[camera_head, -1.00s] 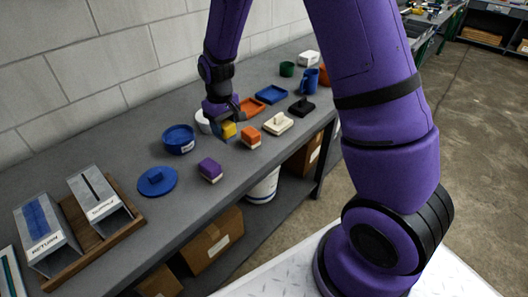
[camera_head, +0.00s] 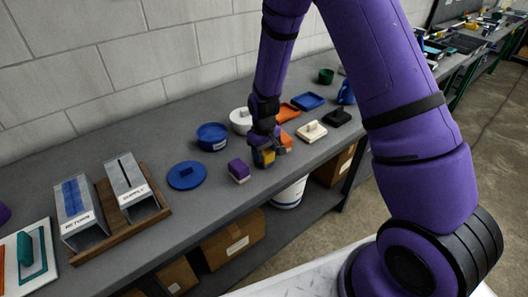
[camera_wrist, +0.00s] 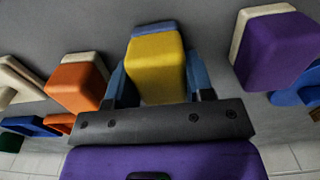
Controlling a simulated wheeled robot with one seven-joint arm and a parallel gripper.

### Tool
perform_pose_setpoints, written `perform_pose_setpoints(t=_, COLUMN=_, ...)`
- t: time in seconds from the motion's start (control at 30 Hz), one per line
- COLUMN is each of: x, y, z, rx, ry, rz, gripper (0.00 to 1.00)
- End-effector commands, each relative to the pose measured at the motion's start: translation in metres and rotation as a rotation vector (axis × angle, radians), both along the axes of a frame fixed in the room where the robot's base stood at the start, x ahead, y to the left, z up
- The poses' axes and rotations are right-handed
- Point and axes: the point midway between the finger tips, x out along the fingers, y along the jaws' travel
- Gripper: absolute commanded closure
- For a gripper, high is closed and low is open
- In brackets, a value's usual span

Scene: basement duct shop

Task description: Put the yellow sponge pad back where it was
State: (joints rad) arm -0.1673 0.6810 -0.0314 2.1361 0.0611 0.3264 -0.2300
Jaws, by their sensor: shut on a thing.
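The yellow sponge pad (camera_head: 267,158) is between the fingers of my gripper (camera_head: 263,153). In the wrist view the gripper (camera_wrist: 158,85) is shut on the pad (camera_wrist: 157,68), with a blue finger on each side. A blue layer shows at the pad's far end. The pad is over the grey bench, between a purple sponge pad (camera_head: 238,170) on the left and an orange sponge pad (camera_head: 286,140) on the right. I cannot tell whether it touches the bench top.
A blue lid (camera_head: 187,175), blue bowl (camera_head: 212,137) and white bowl (camera_head: 241,120) stand left and behind. A cream float (camera_head: 311,131) and black float (camera_head: 337,117) lie right. Ducts labelled RETURN (camera_head: 78,210) and SUPPLY (camera_head: 132,188) stand far left. Bare bench (camera_head: 205,215) lies in front.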

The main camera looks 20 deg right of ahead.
Motion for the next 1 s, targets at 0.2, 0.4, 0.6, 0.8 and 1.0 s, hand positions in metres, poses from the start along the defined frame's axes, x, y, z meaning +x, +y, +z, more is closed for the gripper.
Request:
perform_pose_setpoints(t=0.2, x=0.0, y=0.0, z=0.0, rx=0.0, ry=-0.001, rz=0.0, gripper=0.81)
perform_pose_setpoints(t=0.4, x=0.0, y=0.0, z=-0.003, rx=0.0, ry=-0.001, rz=-0.001, gripper=0.38)
perform_pose_setpoints(t=0.6, x=0.0, y=0.0, z=-0.002, rx=0.0, ry=-0.001, rz=-0.001, gripper=0.26)
perform_pose_setpoints(t=0.8, x=0.0, y=0.0, z=0.001, rx=0.001, ry=-0.002, rz=-0.001, gripper=0.26)
perform_pose_setpoints(t=1.0, x=0.001, y=0.0, z=0.025, rx=0.001, ry=-0.006, rz=-0.001, gripper=0.26)
